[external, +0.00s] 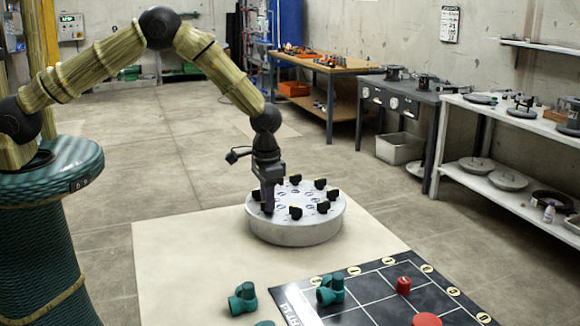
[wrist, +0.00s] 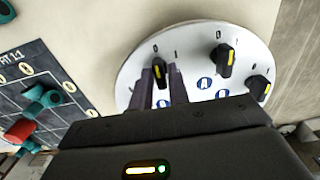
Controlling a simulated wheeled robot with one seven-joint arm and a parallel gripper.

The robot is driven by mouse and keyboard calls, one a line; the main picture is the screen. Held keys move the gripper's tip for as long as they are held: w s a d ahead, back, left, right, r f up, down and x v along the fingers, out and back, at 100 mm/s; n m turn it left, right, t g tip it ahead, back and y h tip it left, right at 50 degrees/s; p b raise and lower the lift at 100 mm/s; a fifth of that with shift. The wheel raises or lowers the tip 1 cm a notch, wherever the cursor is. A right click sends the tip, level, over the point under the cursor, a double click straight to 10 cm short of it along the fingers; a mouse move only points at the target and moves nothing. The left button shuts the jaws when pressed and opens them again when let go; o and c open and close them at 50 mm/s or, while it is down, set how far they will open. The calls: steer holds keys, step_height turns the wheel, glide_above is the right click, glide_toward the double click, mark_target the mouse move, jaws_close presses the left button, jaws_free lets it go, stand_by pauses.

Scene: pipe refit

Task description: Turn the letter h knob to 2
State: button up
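A round pale metal drum (external: 297,228) stands on the beige floor mat with a ring of black knobs on its top. In the wrist view its white top (wrist: 200,50) carries three visible black knobs with yellow pointer marks and blue letter badges. My gripper (external: 267,208) points down at the drum's left side. In the wrist view its two fingers (wrist: 161,75) stand on either side of one knob (wrist: 159,66), whose mark points about at the 0. Whether they press on it I cannot tell.
A dark gridded board (external: 375,290) lies in front of the drum, with a teal valve part (external: 330,289) and a red part (external: 403,285) on it. Another teal part (external: 243,298) lies on the beige mat (external: 185,262). Benches line the right wall.

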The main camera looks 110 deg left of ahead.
jaws_close()
steer(key=shift+m, duration=0.4)
steer(key=m+b, duration=0.1)
steer(key=m, duration=0.3)
steer(key=shift+m, duration=0.4)
steer(key=m, duration=0.3)
steer(key=shift+m, duration=0.4)
steer(key=m, duration=0.3)
steer(key=shift+r+m, duration=0.1)
steer(key=shift+m, duration=0.2)
steer(key=m, duration=0.5)
steer(key=shift+p, duration=0.35)
steer(key=m+p, duration=0.1)
steer(key=m, duration=0.4)
steer(key=shift+m, duration=0.3)
steer(key=shift+w, duration=0.1)
